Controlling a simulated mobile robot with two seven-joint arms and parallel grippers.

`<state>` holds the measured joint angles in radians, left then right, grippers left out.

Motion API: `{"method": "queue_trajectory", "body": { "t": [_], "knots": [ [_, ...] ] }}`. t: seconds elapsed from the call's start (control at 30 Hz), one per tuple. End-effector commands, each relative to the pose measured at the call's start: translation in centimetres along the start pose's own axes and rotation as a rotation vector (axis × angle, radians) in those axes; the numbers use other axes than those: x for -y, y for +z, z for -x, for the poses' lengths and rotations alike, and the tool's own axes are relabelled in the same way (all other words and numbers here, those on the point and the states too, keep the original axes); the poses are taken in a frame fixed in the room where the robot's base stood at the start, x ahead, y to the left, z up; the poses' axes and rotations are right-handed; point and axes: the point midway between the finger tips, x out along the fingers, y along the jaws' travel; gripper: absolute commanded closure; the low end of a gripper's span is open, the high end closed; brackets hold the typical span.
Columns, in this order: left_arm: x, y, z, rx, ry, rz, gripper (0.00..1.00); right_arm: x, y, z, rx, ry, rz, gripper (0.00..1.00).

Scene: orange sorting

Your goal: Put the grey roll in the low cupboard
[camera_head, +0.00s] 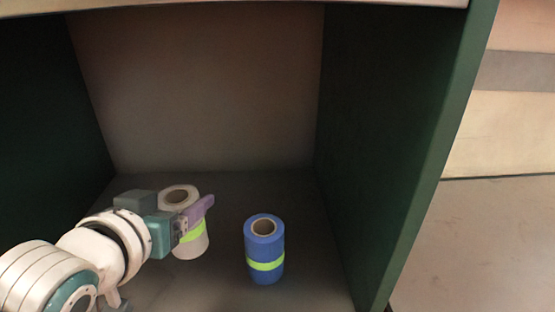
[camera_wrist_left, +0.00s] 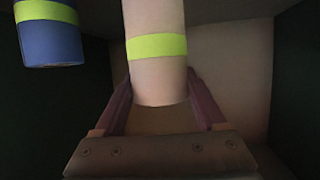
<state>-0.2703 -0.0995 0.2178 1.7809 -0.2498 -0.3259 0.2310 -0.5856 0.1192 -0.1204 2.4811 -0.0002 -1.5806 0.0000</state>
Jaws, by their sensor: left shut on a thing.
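The grey roll (camera_head: 188,246), pale with a yellow-green band, is upright inside the low cupboard (camera_head: 290,195). My left gripper (camera_head: 205,213) reaches in from the left and is shut on the roll, with a purple finger showing at its side. In the left wrist view the roll (camera_wrist_left: 158,80) sits between the two purple fingers (camera_wrist_left: 160,100). I cannot tell for certain whether its base touches the cupboard floor. My right gripper is in neither view.
A blue roll (camera_head: 265,243) with a yellow-green band stands upright on the cupboard floor, right of the grey roll and apart from it. Dark green side walls (camera_head: 400,130) bound the space. The floor behind the rolls is clear.

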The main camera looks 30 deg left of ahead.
Motion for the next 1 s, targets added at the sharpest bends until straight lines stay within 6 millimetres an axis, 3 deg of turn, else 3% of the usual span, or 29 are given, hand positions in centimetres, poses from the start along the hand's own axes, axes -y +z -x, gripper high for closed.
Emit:
{"method": "queue_trajectory", "body": {
  "t": [0.03,0.37,0.77,0.8,1.0],
  "knots": [
    [0.0,1.0,-0.5,-0.002,0.000,0.000,0.86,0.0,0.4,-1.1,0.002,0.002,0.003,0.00],
    [0.0,4.5,-1.9,-0.002,0.000,-0.001,0.86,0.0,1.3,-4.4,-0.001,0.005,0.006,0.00],
    [0.0,4.5,-1.9,-0.002,0.000,0.000,0.86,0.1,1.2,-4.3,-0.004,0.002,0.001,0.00],
    [0.0,4.5,-1.9,-0.002,0.000,0.000,0.24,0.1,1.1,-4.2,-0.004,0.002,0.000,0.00],
    [0.0,4.5,-1.9,-0.001,0.000,0.000,0.01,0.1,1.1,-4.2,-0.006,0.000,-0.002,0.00]
  ]
}}
